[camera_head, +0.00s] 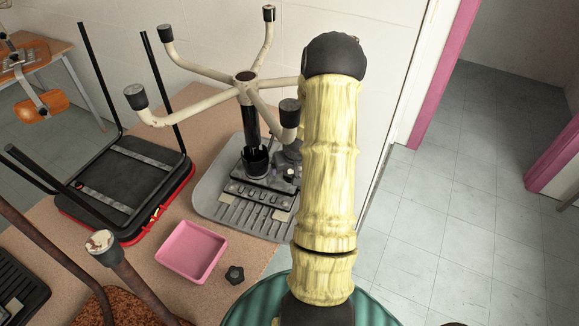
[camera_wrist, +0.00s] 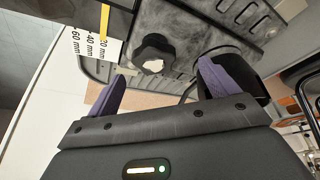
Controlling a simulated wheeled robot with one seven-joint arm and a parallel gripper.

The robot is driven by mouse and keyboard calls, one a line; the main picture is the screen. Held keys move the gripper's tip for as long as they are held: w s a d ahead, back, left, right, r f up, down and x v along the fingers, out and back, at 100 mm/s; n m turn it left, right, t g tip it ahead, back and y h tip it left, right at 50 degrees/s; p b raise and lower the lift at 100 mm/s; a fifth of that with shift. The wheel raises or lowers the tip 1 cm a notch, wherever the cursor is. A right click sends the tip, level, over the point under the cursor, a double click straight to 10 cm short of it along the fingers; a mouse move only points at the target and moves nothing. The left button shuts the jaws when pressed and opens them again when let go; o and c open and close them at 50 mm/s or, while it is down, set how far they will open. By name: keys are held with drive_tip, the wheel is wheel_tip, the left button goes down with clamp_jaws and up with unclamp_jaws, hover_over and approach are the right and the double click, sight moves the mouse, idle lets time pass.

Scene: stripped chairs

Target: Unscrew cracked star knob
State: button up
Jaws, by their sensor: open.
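The star knob (camera_wrist: 153,57) is dark and lobed, with a pale broken-looking patch on its face. It sits on the grey chair mechanism in the wrist view. My gripper (camera_wrist: 163,72) is open, with its purple fingers on either side of the knob and apart from it; nothing is between them. In the head view the mechanism (camera_head: 262,190) is under an upturned chair with a beige star base (camera_head: 245,78). My arm hides the gripper there. A second dark star knob (camera_head: 234,274) lies loose on the table.
An empty pink tray (camera_head: 190,251) stands on the brown table (camera_head: 130,260) left of the loose knob. Upturned chair parts with a black seat (camera_head: 125,185) stand to the left. A strip with millimetre marks (camera_wrist: 98,45) shows beside the knob. Floor is clear at right.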

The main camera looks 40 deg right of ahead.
sight(290, 174)
drive_tip(key=m+p, duration=0.1)
drive_tip(key=m+h, duration=0.1)
drive_tip(key=m+p, duration=0.1)
drive_tip(key=m, duration=0.1)
drive_tip(key=shift+a+r+g+p, duration=0.1)
drive_tip(key=shift+r+g+p, duration=0.2)
drive_tip(key=shift+g, duration=0.1)
drive_tip(key=shift+f+m+h+p, duration=0.2)
drive_tip(key=shift+m+h+p, duration=0.3)
drive_tip(key=shift+m, duration=0.2)
drive_tip(key=shift+f, duration=0.2)
drive_tip(key=shift+s+f+b, duration=0.1)
drive_tip(key=shift+f+b, duration=1.6)
drive_tip(key=shift+b, duration=0.1)
drive_tip(key=shift+c, duration=0.5)
clamp_jaws()
